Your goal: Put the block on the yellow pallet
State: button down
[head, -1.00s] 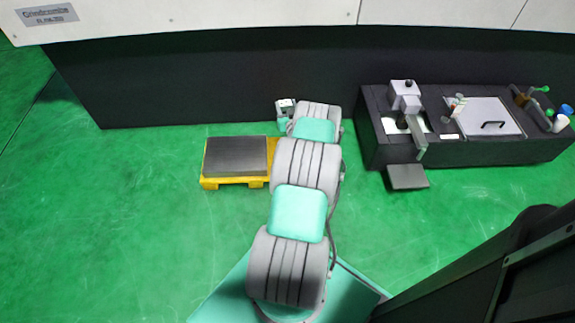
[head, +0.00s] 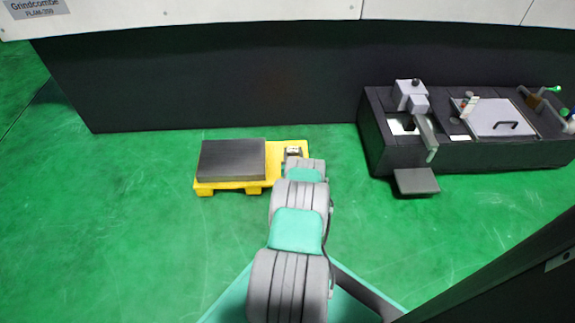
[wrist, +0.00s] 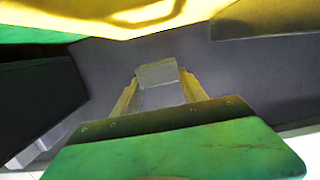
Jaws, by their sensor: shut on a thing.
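My gripper (head: 293,153) is at the right part of the yellow pallet (head: 272,170) in the head view, with my arm links in front of it. In the wrist view my gripper (wrist: 159,88) has its two yellowish fingers shut on a small grey block (wrist: 156,74). The yellow pallet (wrist: 120,18) fills the top of the wrist view. In the head view the block is too small to make out clearly at the gripper's tip. I cannot tell whether the block touches the pallet.
A large dark grey slab (head: 231,160) covers the left part of the pallet; the right part is bare around my gripper. A dark machine wall (head: 210,85) stands behind. A dark bench (head: 470,150) with fixtures is at the right. The green floor on the left is clear.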

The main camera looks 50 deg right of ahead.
jog(key=shift+w+a+f+b, duration=0.25)
jog(key=shift+w+f+b, duration=0.05)
jog(key=shift+w+f, duration=0.55)
jog(key=shift+w+a+f+b, duration=0.15)
jog(key=shift+f+b, duration=0.35)
jog(key=shift+f, duration=0.4)
jog(key=shift+w+f+b, duration=0.1)
jog(key=shift+f+b, duration=0.4)
jog(key=shift+f, duration=0.35)
jog(key=shift+f, duration=0.15)
jog(key=c, duration=0.6)
grip_release()
jog(key=shift+f, duration=0.1)
